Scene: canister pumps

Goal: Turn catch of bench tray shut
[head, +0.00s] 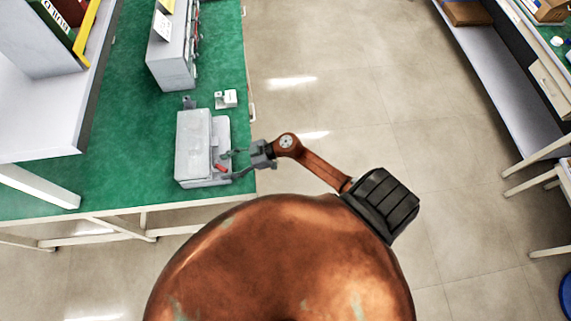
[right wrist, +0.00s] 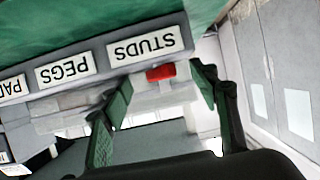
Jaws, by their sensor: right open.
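The bench tray (head: 190,174) is a light grey box with a pale lid, near the right edge of the green bench. Its red catch (head: 220,168) sits on the tray's right side and also shows in the right wrist view (right wrist: 160,73), beside the STUDS label. My right gripper (head: 229,165) reaches in from the right and is open, with its fingers on either side of the catch. In the right wrist view the catch lies between the two green-tinted fingers (right wrist: 161,80). I cannot tell whether they touch it. My left gripper is out of view.
A grey case (head: 172,55) stands farther back on the green bench (head: 115,150). A small white block (head: 226,99) sits behind the tray. A white shelf unit (head: 45,115) is at left. Floor is clear to the right. STUDS (right wrist: 144,46) and PEGS (right wrist: 65,71) labels are close by.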

